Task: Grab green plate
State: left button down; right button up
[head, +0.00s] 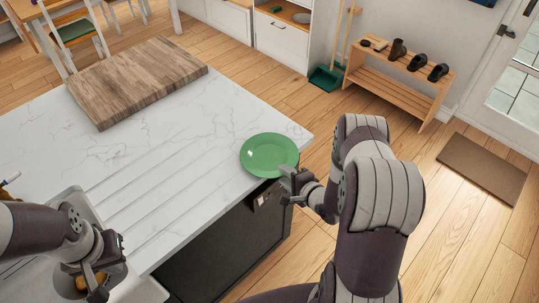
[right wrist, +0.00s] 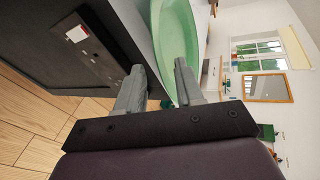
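The green plate (head: 269,155) lies on the white marble counter at its front right corner, with its near rim at or slightly past the edge. It also shows in the right wrist view (right wrist: 178,30). My right gripper (head: 288,182) is at the plate's near rim. In the right wrist view its two fingers (right wrist: 158,75) are apart, and the rim appears to lie between them; contact cannot be told. My left gripper (head: 92,286) is over the sink at the lower left, away from the plate; its finger gap is unclear.
A wooden cutting board (head: 136,80) lies at the back of the counter (head: 185,135). An orange-brown item (head: 80,282) shows by my left gripper in the sink (head: 140,290). A dark appliance front (head: 225,250) is under the counter. A shoe rack (head: 400,82) stands farther off.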

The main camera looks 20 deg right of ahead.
jog(key=shift+a, duration=0.1)
jog(key=shift+s, duration=0.1)
grip_shut()
jog(key=shift+r, duration=0.1)
